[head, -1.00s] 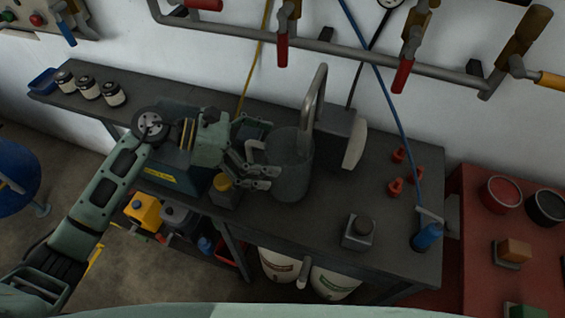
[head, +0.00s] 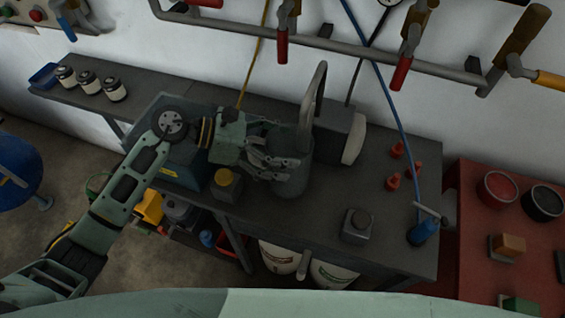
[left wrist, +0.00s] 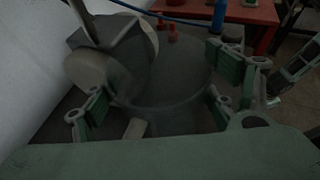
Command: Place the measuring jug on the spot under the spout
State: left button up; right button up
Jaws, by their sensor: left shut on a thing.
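The measuring jug (head: 296,180) is a dark grey, see-through cylinder standing upright at the middle of the grey bench. Its round mouth (left wrist: 165,105) shows from above in the left wrist view, with a handle stub (left wrist: 134,128) toward my palm. My left gripper (head: 284,168) comes from the left and is shut on the jug; its fingers hide part of the side and handle. The spout (head: 319,85) is a tall bent grey pipe just behind the jug, by a grey unit with a pale round end (head: 353,139). I cannot make out a marked spot.
A yellow-capped container (head: 226,184) stands close left of the jug, under my left arm.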

pick_arm(q)
jog(key=c, duration=0.8)
jog(key=shift+r, duration=0.1)
